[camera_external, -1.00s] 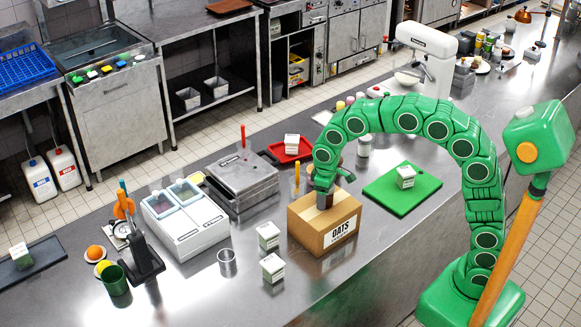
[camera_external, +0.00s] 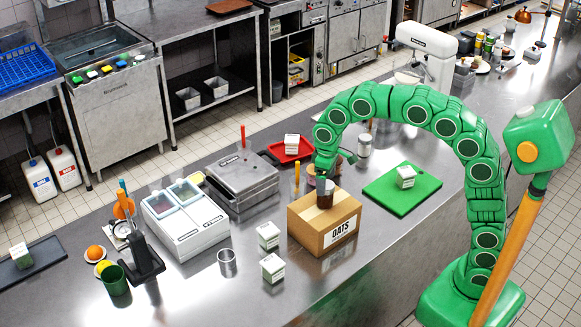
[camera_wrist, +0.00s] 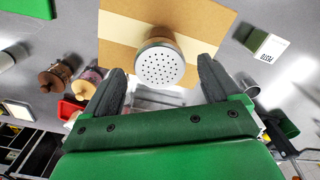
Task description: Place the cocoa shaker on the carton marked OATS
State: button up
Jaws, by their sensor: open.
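The cocoa shaker (camera_external: 325,196), a dark brown cylinder, stands upright on top of the OATS carton (camera_external: 322,240). In the wrist view its pale perforated lid (camera_wrist: 160,66) faces the camera, with the carton's tan top (camera_wrist: 200,20) behind it. My gripper (camera_external: 327,172) is just above the shaker. In the wrist view my gripper (camera_wrist: 162,75) has its two dark fingers spread wide, one on each side of the shaker, with gaps between them and the lid. The shaker's foot is partly hidden behind its lid in that view.
Small white-and-green boxes (camera_external: 269,236) and a metal cup (camera_external: 227,262) stand left of the carton. A green board (camera_external: 402,190) with another box lies to the right. A red tray (camera_external: 290,152) is behind. The counter in front of the carton is clear.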

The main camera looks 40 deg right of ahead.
notch_tip(320, 180, up, 5)
dwell(0.3)
jog(key=shift+s+d, duration=0.15)
jog(key=shift+d, duration=0.05)
jog(key=s+d+f+m+g, duration=0.1)
jog(key=s+d+f+m, duration=0.1)
jog(key=s+d, duration=0.85)
jog(key=s+d+f+m, duration=0.2)
jog(key=s+d+f, duration=0.1)
jog(key=s+d, duration=0.8)
jog(key=s+d+f, duration=0.1)
jog(key=s+f, duration=0.1)
jog(key=s, duration=0.4)
jog(key=s+d+f+m, duration=0.1)
jog(key=s+f, duration=0.1)
jog(key=s, duration=0.4)
jog(key=shift+d+f+g, duration=0.25)
jog(key=shift+d+g, duration=0.15)
